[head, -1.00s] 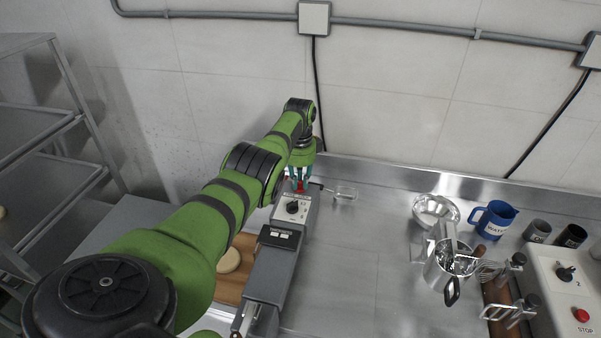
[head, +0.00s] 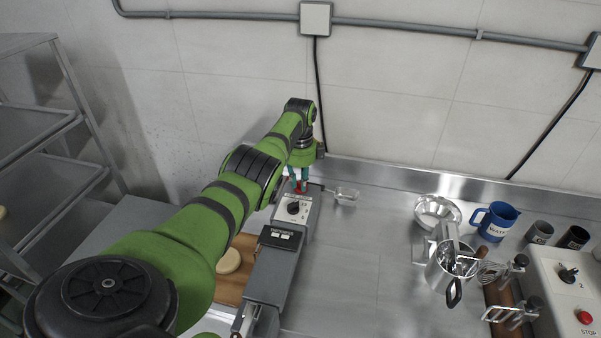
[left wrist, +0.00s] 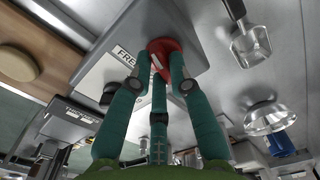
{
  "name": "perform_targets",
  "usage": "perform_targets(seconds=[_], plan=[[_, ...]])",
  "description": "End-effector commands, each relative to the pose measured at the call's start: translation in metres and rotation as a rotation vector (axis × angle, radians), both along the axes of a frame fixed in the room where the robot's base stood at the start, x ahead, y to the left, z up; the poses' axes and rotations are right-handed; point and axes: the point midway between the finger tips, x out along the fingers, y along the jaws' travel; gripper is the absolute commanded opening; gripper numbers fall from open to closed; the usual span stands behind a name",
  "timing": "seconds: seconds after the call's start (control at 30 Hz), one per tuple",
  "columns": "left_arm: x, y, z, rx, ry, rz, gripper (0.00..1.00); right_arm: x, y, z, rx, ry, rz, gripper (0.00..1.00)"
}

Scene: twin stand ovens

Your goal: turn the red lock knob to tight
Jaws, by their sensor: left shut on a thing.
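The red lock knob (left wrist: 164,58) sits on the grey machine's top panel, beside a label that reads "FRE" before it is covered. My left gripper (left wrist: 158,70) is shut on the red knob, with its teal fingers around it. In the head view my left gripper (head: 298,180) is at the far end of the grey machine (head: 272,272), and only a little red shows between the fingers. The knob's pointing direction is hidden by the fingers. My right gripper is not in view.
A black dial (head: 293,208) is just in front of the gripper. A metal bowl (head: 437,212), blue jug (head: 495,221) and metal pitcher (head: 447,272) stand farther right. The steel counter between is clear.

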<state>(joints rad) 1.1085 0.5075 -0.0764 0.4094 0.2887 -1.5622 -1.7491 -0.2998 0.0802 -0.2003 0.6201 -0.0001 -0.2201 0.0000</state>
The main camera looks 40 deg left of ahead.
Motion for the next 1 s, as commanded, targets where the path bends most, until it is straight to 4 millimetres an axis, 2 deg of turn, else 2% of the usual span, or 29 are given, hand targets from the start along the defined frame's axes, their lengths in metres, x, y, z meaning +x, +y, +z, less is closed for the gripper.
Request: perform_targets(seconds=[0.33, 0.37, 0.4, 0.77, 0.87, 1.0], plan=[[-0.001, 0.001, 0.0, 0.003, 0.002, -0.001, 0.0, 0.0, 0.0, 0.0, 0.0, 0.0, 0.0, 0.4], [-0.001, 0.001, 0.0, 0.003, 0.001, -0.001, 0.28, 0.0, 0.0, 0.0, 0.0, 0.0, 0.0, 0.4], [0.0, 0.001, 0.0, 0.003, 0.001, -0.001, 0.44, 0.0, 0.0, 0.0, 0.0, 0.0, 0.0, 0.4], [0.0, 0.001, 0.001, 0.001, -0.001, -0.001, 0.44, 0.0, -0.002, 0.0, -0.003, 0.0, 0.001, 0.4], [0.001, 0.001, 0.007, 0.002, -0.003, -0.001, 0.44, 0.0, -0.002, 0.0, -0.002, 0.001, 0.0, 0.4], [0.001, 0.001, 0.026, 0.002, -0.005, -0.002, 0.44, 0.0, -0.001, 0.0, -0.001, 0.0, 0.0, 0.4]])
